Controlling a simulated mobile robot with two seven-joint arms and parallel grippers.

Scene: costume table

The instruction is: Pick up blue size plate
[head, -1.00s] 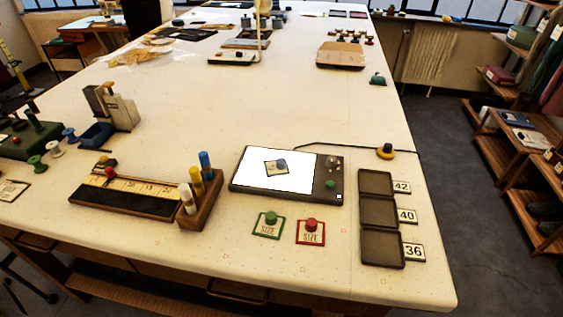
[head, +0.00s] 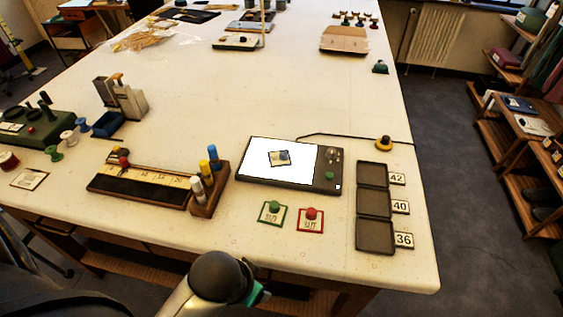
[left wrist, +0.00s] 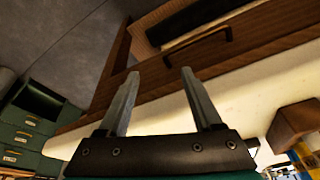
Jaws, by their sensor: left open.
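The green size plate (head: 273,213) and the red size plate (head: 311,219) lie on the table in front of the box. My left arm comes in at the bottom of the head view, below the table's front edge. In the left wrist view my left gripper (left wrist: 160,73) is open and empty, pointing at the table's wooden front. The blue plate cannot be made out there. My right gripper is out of view.
Three dark trays (head: 357,206) with cards 42, 40 and 36 stand right of the box. A wooden rack (head: 211,205) with coloured pegs and a ruler board (head: 139,199) stand left. The table's far middle is clear.

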